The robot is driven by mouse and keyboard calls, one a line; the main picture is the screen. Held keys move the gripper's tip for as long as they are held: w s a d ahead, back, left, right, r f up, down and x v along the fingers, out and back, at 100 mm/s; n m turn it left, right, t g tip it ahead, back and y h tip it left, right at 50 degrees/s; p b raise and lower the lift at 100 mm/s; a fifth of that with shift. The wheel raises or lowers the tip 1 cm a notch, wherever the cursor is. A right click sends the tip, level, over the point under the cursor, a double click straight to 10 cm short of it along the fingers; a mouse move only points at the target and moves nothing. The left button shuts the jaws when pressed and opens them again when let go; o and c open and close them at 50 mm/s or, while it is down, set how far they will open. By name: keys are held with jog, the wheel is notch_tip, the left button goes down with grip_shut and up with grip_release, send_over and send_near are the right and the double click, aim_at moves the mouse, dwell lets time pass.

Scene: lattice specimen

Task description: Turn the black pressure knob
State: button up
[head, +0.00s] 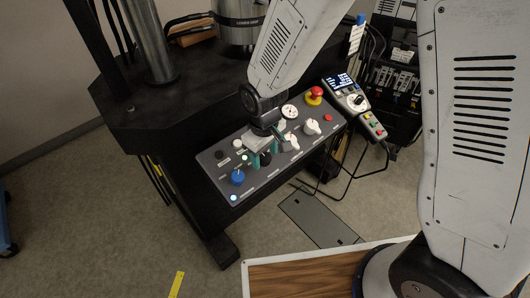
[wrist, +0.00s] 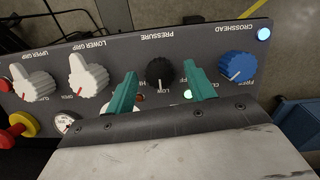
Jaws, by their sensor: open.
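The black pressure knob (wrist: 160,70) sits on the dark control panel (wrist: 205,42), under the word PRESSURE, with a light pointer line on its face. My gripper (wrist: 161,77) is open, with one teal finger on either side of the knob in the wrist view. I cannot tell whether either finger touches it. In the head view my gripper (head: 264,153) is low over the panel and partly hides the black knob (head: 265,159).
A blue knob (wrist: 238,66) is on one side of the black knob and two white knobs (wrist: 88,76) are on the other. A red emergency button (head: 315,94) and a gauge (head: 289,111) are farther along. A handheld pendant (head: 352,98) stands beyond the panel's right end.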

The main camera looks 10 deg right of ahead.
jog(key=c, duration=1)
jog(key=shift+m, duration=0.3)
jog(key=m+y, duration=0.1)
jog(key=m, duration=0.3)
jog(key=shift+d+g, duration=0.15)
jog(key=shift+g, duration=0.15)
jog(key=m, duration=0.2)
jog(key=m+y, duration=0.1)
jog(key=m, duration=0.1)
jog(key=shift+d+m+y, duration=0.1)
jog(key=shift+m+y, duration=0.2)
jog(key=shift+m, duration=0.1)
